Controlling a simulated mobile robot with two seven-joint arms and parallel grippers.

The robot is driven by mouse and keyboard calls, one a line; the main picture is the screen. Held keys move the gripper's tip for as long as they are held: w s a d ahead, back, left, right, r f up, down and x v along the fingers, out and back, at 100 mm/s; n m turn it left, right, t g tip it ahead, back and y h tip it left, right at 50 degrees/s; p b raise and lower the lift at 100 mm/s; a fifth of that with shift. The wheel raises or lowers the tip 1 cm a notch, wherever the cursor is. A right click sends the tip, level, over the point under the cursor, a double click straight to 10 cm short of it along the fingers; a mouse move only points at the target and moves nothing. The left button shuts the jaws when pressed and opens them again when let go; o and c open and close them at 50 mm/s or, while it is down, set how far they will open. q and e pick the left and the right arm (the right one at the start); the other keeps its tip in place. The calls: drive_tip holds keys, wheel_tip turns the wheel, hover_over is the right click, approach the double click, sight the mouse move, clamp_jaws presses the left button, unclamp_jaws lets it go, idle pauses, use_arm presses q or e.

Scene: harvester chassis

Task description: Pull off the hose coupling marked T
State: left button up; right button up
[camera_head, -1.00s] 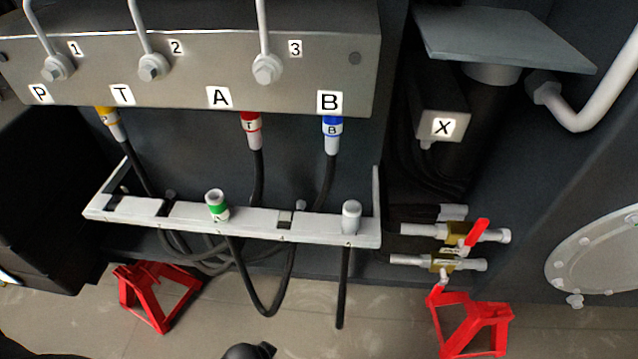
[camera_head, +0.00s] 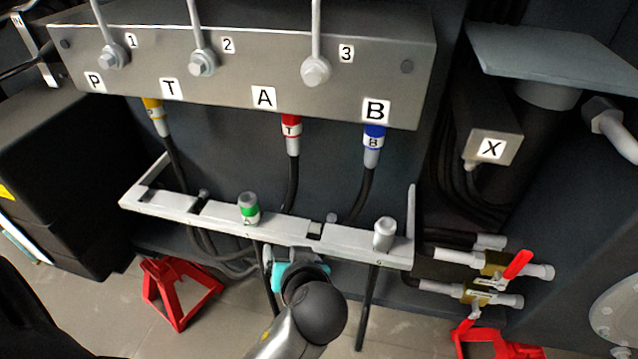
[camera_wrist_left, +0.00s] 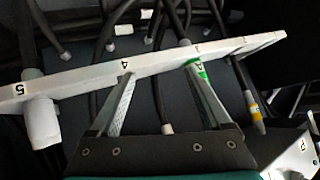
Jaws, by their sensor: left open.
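The coupling marked T (camera_head: 291,132) has a red band and a pale sleeve. It sits upright under the port labelled A (camera_head: 264,97), its black hose hanging below. My left gripper (camera_head: 293,258) is below and in front of it, at the front of the white rail, apart from the coupling. In the left wrist view the two fingers (camera_wrist_left: 158,88) are spread, with no coupling gripped between them. A pale sleeve (camera_wrist_left: 167,129) on a hose end shows there behind the rail; its marking is hidden by the gripper body. My right gripper is not in view.
The white rail (camera_head: 285,230) crosses below the ports, holding a green-banded coupling (camera_head: 249,209) and a pale coupling (camera_head: 384,234). Yellow (camera_head: 155,115) and blue (camera_head: 373,143) couplings flank the red one. Red-handled valves (camera_head: 495,264) are at right.

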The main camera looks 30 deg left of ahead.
use_arm(q)
drive_tip(key=w+r+n+t+y, duration=0.2)
drive_tip(key=w+r+y, duration=0.1)
drive_tip(key=w+r, duration=0.15)
drive_tip(key=n+t+y, duration=0.2)
drive_tip(key=t+y, duration=0.1)
approach(296, 138)
drive_tip(key=b+x, duration=0.1)
drive_tip(key=x, duration=0.9)
drive_tip(key=shift+w+a, duration=0.2)
drive_tip(key=shift+a, duration=0.1)
drive_tip(key=shift+w+a, duration=0.25)
drive_tip(key=shift+a, duration=0.05)
drive_tip(key=shift+c, duration=0.6)
drive_tip(key=c, duration=0.5)
clamp_jaws()
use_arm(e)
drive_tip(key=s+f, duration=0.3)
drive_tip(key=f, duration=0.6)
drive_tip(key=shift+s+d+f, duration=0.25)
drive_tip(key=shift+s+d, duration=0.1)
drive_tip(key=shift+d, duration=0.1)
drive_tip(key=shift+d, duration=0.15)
